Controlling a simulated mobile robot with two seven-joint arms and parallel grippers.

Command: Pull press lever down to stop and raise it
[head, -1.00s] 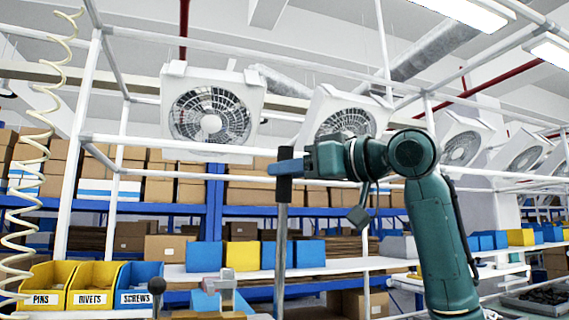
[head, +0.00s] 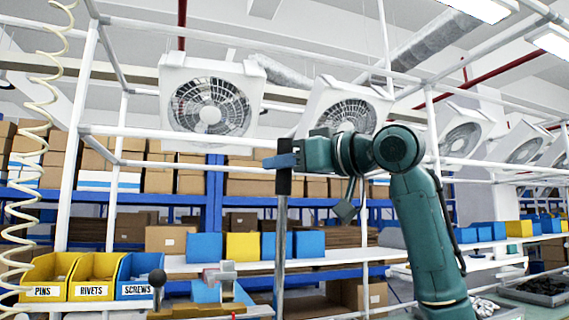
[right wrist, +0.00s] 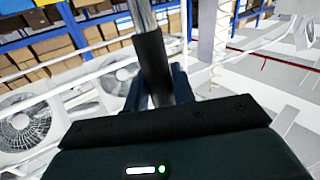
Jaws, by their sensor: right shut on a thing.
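The press lever (head: 281,235) is an upright grey metal bar with a black grip at its top, standing near the middle of the head view. My right gripper (head: 284,162) is shut on the black grip, at the lever's upper end. In the right wrist view the black grip (right wrist: 152,62) sits between the blue fingers of my right gripper (right wrist: 160,92), and the metal bar runs on beyond it. The lever's lower end is out of the picture. My left gripper is not in view.
Yellow and blue bins (head: 90,278) labelled pins, rivets and screws stand at lower left. A dark round knob (head: 157,278) and a grey metal part (head: 222,277) show at the bottom. White frame posts (head: 72,170) and a coiled cream hose (head: 45,130) stand at left. Shelves with boxes lie behind.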

